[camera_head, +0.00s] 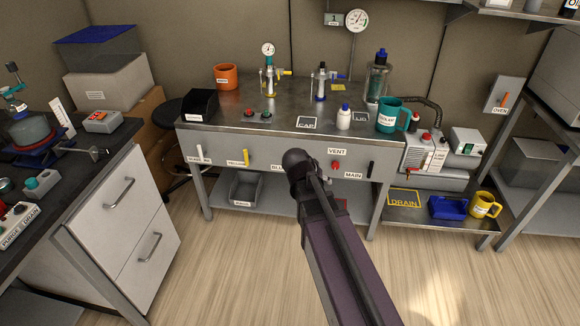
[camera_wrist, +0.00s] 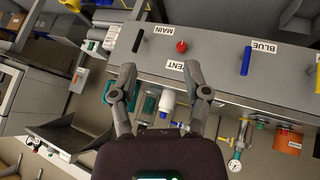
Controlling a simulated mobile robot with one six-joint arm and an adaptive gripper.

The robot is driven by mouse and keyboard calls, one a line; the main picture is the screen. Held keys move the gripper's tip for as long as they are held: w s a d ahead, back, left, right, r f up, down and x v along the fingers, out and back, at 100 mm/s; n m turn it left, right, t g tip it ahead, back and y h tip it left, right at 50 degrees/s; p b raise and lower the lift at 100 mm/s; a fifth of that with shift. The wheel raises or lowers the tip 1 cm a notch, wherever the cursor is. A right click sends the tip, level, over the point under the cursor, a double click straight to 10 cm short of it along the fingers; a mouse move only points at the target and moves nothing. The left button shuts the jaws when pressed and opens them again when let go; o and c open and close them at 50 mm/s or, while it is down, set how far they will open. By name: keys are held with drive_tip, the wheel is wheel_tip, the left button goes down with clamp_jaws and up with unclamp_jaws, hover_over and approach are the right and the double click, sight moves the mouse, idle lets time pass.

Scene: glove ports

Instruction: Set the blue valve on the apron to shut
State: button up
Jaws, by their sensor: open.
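The blue valve handle (camera_wrist: 247,60) is on the grey apron (camera_wrist: 212,52), beside its BLUE label (camera_wrist: 264,46). It stands roughly upright, across the apron's length. In the head view the apron (camera_head: 222,144) shows, but my arm hides the blue handle and part of the BLUE label (camera_head: 277,168). My gripper (camera_wrist: 160,76) is open and empty in the wrist view. Its fingers are in front of the bench near the VENT label, apart from the blue handle, which is to their right. In the head view my arm covers the fingers.
The apron also carries a white handle (camera_head: 199,152), a yellow handle (camera_head: 246,157), a red VENT knob (camera_head: 336,165) and a black MAIN handle (camera_head: 371,169). A grey bin (camera_head: 245,187) sits on the lower shelf. Floor in front is clear.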

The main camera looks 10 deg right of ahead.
drive_tip(key=w+a+f+t+h+b, duration=0.1)
drive_tip(key=w+a+f+t+b, duration=0.2)
drive_tip(key=b, duration=0.6)
drive_tip(key=w+a+f+t+h+b, duration=0.1)
drive_tip(key=w+a+f+t+b, duration=0.3)
drive_tip(key=w+b, duration=0.5)
drive_tip(key=w+a+f+m+t+b, duration=0.1)
drive_tip(key=w+a+f+t+b, duration=0.3)
drive_tip(key=w+f+b, duration=0.3)
drive_tip(key=w+b, duration=0.1)
drive_tip(key=b, duration=0.2)
drive_tip(key=shift+a+f+t+h, duration=0.15)
drive_tip(key=shift+f+t+h, duration=0.15)
drive_tip(key=shift+h, duration=0.1)
drive_tip(key=shift+w, duration=0.1)
drive_tip(key=x, duration=1.3)
drive_tip(key=shift+w+d, duration=0.25)
clamp_jaws()
